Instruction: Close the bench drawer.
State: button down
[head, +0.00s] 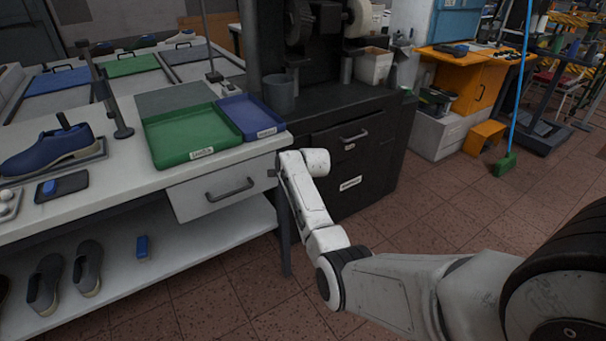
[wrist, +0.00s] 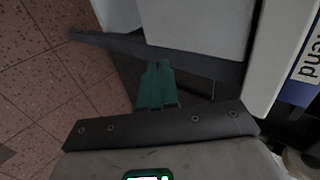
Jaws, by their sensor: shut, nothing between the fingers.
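The bench drawer (head: 225,192) is a pale grey front with a dark bar handle (head: 229,188), under the right end of the white bench top. Its front lies close to the bench's front edge; I cannot tell how large any gap is. My arm's end is beside the drawer's right end, at the bench corner, and hides my fingertips in the head view. In the wrist view my gripper (wrist: 156,85) shows its green fingers together and empty. Pale panels and a dark beam lie beyond them; I cannot tell which panel is the drawer.
On the bench (head: 120,190) stand a green tray (head: 185,132), a blue tray (head: 248,118) and a blue shoe (head: 45,152). Dark shoes (head: 66,275) lie on the lower shelf. A black cabinet (head: 355,145) stands right of the bench. Tiled floor (head: 430,195) is clear.

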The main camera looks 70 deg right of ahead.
jog(key=p+v, duration=0.1)
jog(key=v, duration=0.8)
jog(key=shift+f, duration=0.1)
jog(key=s+a+f+n+g+y+p, duration=0.1)
jog(key=s+a+f+n, duration=0.2)
jog(key=a, duration=0.6)
jog(key=s+a+f+n+g+y, duration=0.1)
jog(key=s+a+f+n+y, duration=0.15)
jog(key=a+n, duration=0.45)
jog(key=s+a+f+n+g+p, duration=0.1)
jog(key=a+f+n, duration=0.2)
jog(key=a, duration=0.7)
jog(key=s+a+n+g+y, duration=0.1)
jog(key=s+a+n+g, duration=0.2)
jog(key=s+a+n, duration=0.8)
jog(key=s+a+r, duration=0.1)
jog(key=s+a, duration=0.2)
jog(key=s, duration=0.1)
jog(key=shift+s+g+p, duration=0.3)
jog(key=shift+s+g, duration=0.1)
jog(key=shift+a+y, duration=0.1)
jog(key=shift+y, duration=0.15)
